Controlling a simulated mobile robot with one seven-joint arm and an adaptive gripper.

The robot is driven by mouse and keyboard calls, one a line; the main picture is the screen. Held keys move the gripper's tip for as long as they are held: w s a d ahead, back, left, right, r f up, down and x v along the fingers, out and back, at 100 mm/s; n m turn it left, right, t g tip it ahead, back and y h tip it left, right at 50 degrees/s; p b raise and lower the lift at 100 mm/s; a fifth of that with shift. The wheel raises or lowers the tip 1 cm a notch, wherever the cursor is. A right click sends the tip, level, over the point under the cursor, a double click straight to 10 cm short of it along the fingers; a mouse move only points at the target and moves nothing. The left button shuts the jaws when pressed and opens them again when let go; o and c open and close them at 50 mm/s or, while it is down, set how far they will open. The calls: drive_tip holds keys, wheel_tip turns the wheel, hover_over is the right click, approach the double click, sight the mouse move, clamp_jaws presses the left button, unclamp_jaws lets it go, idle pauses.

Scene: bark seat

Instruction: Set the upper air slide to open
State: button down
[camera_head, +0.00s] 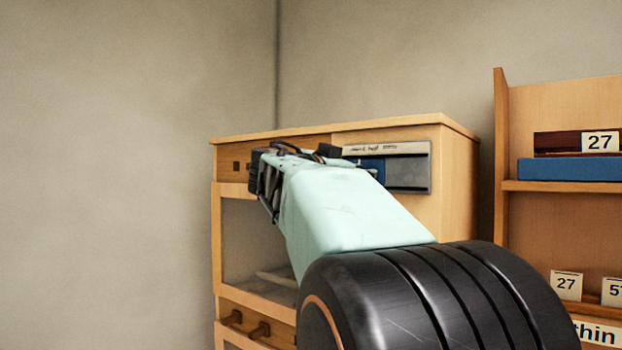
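A light wooden cabinet (457,185) stands in the corner. Near its top right is a grey metal panel (408,173) with a pale strip of handwriting that I cannot read and a blue patch (372,166) at its left. This looks like the upper air slide, but my pale green arm covers its left part, so I cannot tell its setting. The black end of my arm, with my gripper (266,182), is in front of the cabinet's upper part. The fingers are not clear, and I cannot tell whether they touch anything.
A small dark square (236,166) is at the cabinet's upper left. Below is a glazed opening (245,235), then a row with wooden knobs (260,331). A shelf (560,187) with a blue box (568,169) and number cards stands at right. The left wall side is clear.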

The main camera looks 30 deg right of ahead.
sight(401, 171)
drive_tip(key=s+d+b, duration=0.1)
drive_tip(key=s, duration=0.1)
drive_tip(key=s+d+b, duration=0.1)
drive_tip(key=s+b, duration=0.1)
drive_tip(key=s+d+b, duration=0.1)
drive_tip(key=s+b, duration=0.1)
drive_tip(key=s, duration=0.1)
drive_tip(key=shift+f, duration=0.1)
drive_tip(key=c, duration=1.7)
unclamp_jaws()
drive_tip(key=shift+s, duration=0.15)
drive_tip(key=shift+r, duration=0.2)
drive_tip(key=shift+r, duration=4.85)
drive_tip(key=shift+w+a, duration=0.1)
drive_tip(key=shift+w, duration=0.1)
